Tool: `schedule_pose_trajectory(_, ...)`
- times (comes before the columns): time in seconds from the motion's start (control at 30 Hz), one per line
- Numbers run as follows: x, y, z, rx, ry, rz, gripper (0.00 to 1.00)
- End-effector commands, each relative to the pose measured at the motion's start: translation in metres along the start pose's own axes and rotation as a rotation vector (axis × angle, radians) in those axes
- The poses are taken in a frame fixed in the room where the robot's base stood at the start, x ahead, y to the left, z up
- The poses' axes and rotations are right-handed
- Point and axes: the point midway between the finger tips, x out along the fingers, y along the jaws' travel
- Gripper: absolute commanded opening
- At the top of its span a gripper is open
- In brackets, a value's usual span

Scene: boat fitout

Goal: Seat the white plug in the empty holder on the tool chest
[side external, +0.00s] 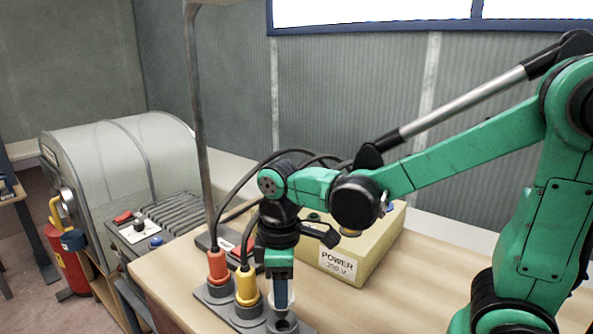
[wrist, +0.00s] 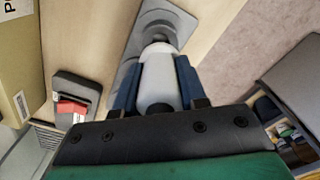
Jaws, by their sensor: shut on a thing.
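The white plug (wrist: 158,78) is between the blue fingers of my gripper (wrist: 157,85) in the wrist view, its far end pointing at a round grey holder (wrist: 160,24). In the side view my gripper (side external: 280,292) points down just above the front holder (side external: 284,324) of a grey strip, and the plug is mostly hidden by the fingers. I cannot tell whether the plug's tip touches the holder. The strip lies on a wooden top. An orange plug (side external: 218,266) and a yellow plug (side external: 246,287) stand upright in its other holders.
A beige power box (side external: 360,245) stands behind my gripper, with black cables arching nearby. A thin grey post (side external: 203,150) rises left of the arm. A grey machine (side external: 130,160) and a red extinguisher (side external: 70,265) are at the left. The wooden top (side external: 430,275) is clear at the right.

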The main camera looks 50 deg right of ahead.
Motion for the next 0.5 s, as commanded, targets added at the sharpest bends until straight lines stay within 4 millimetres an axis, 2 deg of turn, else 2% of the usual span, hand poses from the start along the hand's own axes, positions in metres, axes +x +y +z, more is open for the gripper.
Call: schedule_pose_trajectory(0.5,0.0107,0.0002,-0.0003,0.0,0.0,0.0,0.0)
